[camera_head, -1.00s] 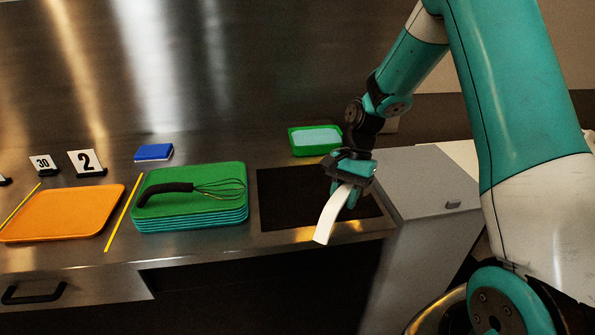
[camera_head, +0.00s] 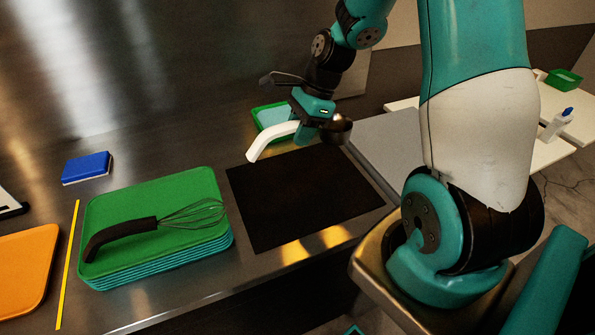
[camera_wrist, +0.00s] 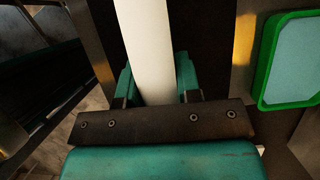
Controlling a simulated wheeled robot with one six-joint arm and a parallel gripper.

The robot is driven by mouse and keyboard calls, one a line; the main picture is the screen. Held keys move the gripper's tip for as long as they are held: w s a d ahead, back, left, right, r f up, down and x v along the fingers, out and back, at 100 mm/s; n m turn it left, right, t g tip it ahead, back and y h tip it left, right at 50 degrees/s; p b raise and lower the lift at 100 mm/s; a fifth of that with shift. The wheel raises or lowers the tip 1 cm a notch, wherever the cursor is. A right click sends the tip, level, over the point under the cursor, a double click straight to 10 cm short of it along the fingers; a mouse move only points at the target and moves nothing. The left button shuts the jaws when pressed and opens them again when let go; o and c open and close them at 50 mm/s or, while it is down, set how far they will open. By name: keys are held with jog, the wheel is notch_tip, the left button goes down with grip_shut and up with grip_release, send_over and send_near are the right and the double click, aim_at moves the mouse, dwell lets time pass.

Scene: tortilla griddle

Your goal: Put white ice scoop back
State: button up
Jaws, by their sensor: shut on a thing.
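The white ice scoop shows as a curved white handle (camera_head: 270,138) in the head view, with a dark rounded end to the right of my gripper. In the wrist view its white handle (camera_wrist: 148,45) runs between the two teal fingers. My gripper (camera_head: 308,132) is shut on the handle and holds it above the counter, near the far edge of a dark mat. In the wrist view my gripper (camera_wrist: 152,92) hides part of the handle.
The dark mat (camera_head: 300,195) is bare. A green tub with a pale blue inside (camera_head: 273,115) stands behind my gripper. A whisk (camera_head: 150,228) lies on stacked green trays (camera_head: 180,185). A blue sponge (camera_head: 87,167) and orange tray (camera_head: 25,265) are left. A grey lid (camera_head: 390,145) is right.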

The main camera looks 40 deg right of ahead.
notch_tip(320, 180, down, 13)
jog(key=shift+s+r+p, duration=0.1)
jog(key=shift+r+p, duration=0.1)
jog(key=shift+p, duration=0.45)
jog(key=shift+f, duration=0.1)
jog(key=o, duration=0.9)
